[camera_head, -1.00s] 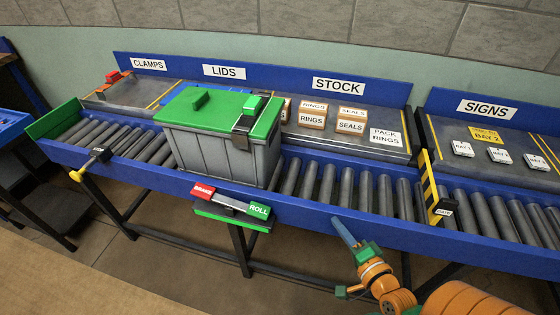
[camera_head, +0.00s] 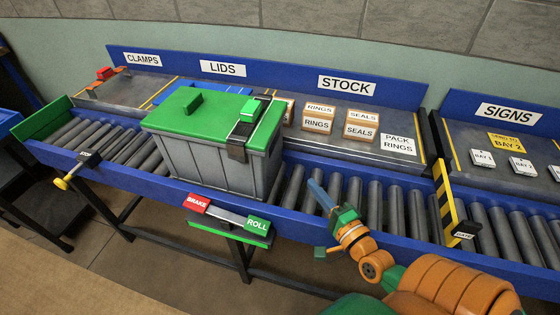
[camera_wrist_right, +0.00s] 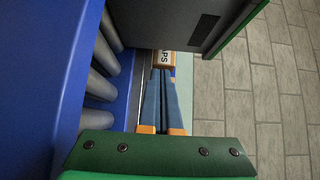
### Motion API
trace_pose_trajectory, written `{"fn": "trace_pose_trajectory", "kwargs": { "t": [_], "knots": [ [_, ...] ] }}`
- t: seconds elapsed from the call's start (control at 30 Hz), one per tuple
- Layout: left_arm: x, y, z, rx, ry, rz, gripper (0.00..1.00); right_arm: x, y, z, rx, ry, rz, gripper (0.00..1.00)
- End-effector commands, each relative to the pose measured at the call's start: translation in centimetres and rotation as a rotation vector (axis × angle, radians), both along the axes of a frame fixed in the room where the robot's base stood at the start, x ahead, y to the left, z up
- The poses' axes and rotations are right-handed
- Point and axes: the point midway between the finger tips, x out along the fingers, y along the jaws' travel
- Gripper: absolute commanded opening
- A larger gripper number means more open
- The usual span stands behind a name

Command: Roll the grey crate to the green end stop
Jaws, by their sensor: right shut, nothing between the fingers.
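The grey crate (camera_head: 205,165) stands on the roller conveyor with a green lid (camera_head: 200,112) on top and a black strap latch at the lid's right end. The green end stop (camera_head: 45,119) is an upright plate at the conveyor's far left end, with bare rollers between it and the crate. My right gripper (camera_head: 315,188) is shut and empty. It is to the right of the crate, apart from it, near the front rail and the rollers. Its blue fingers (camera_wrist_right: 163,85) lie together in the right wrist view, where a dark grey wall with a green edge shows ahead. My left gripper is not in view.
A red BRAKE (camera_head: 197,203) and green ROLL (camera_head: 257,225) control sits on the front rail. A yellow-knobbed STOP lever (camera_head: 75,170) stands at left. A striped gate post (camera_head: 446,200) stands at right. Small stock boxes (camera_head: 318,125) fill the shelf behind.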

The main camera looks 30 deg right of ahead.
Motion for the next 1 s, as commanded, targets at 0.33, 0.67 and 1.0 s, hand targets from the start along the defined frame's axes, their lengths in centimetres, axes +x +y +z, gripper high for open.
{"fn": "trace_pose_trajectory", "kwargs": {
  "t": [0.33, 0.67, 1.0],
  "knots": [
    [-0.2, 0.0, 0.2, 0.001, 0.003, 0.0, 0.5, 7.7, -0.6, 0.1, -0.001, -0.003, -0.001, 0.0],
    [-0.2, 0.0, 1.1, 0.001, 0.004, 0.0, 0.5, 10.8, 1.9, 0.0, 0.0, 0.001, 0.0, 0.0],
    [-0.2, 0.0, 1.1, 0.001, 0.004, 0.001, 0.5, 10.9, 2.0, -0.1, -0.002, 0.001, 0.0, 0.0]
  ]
}}
